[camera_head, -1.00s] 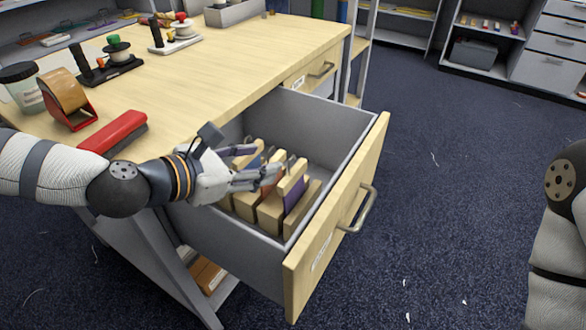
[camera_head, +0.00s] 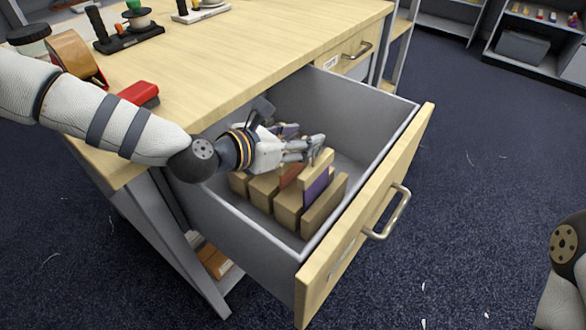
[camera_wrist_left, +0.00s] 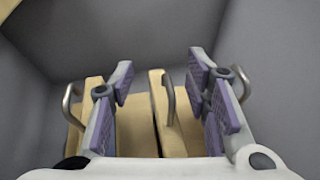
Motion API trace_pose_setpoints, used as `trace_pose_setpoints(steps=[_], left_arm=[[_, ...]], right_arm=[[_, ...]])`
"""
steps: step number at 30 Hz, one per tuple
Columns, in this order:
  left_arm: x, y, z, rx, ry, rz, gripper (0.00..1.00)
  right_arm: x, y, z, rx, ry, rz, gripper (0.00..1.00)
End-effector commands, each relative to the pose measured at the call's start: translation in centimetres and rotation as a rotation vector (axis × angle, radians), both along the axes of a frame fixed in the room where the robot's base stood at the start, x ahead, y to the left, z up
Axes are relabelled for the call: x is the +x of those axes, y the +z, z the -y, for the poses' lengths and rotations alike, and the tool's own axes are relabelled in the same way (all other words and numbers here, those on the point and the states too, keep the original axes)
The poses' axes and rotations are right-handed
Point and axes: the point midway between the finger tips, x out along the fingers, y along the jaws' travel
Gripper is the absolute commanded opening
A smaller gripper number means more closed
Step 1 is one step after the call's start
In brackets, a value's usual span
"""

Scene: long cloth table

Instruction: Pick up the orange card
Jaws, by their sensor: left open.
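The orange card (camera_head: 292,175) stands upright among wooden blocks in the open drawer (camera_head: 345,170). A purple card (camera_head: 316,187) stands to its right, nearer the drawer front. My left gripper (camera_head: 300,143) is open over the drawer, just above and behind the orange card, and hides part of it. In the left wrist view my left gripper's fingers (camera_wrist_left: 160,78) are apart, with wooden blocks (camera_wrist_left: 168,112) below and between them. I cannot make out the orange card there. My right gripper is out of view; only part of my right arm shows at the lower right.
Free room shows inside the drawer toward the right.

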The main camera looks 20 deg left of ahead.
Motion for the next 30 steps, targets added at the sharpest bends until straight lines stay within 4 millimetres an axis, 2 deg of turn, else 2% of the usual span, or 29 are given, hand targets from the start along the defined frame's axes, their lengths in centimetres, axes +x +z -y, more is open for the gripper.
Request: trace_pose_setpoints(steps=[7,8,13,25,28,30], left_arm=[[0.4,-0.1,0.2,0.0,0.0,0.001,0.43],[0.4,-0.1,0.2,0.0,0.0,0.001,0.39],[0.4,-0.1,0.2,0.0,0.0,0.001,0.0],[0.3,0.1,0.2,0.0,-0.002,0.002,0.0],[0.4,2.0,0.2,-0.001,-0.002,0.009,0.0],[0.5,4.1,0.3,-0.001,-0.003,0.015,0.0]], right_arm=[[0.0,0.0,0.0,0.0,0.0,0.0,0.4],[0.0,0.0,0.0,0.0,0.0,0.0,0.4],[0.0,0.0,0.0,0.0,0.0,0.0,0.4],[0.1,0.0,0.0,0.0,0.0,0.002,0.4],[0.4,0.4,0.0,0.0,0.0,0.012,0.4],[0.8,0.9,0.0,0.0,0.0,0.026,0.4]])
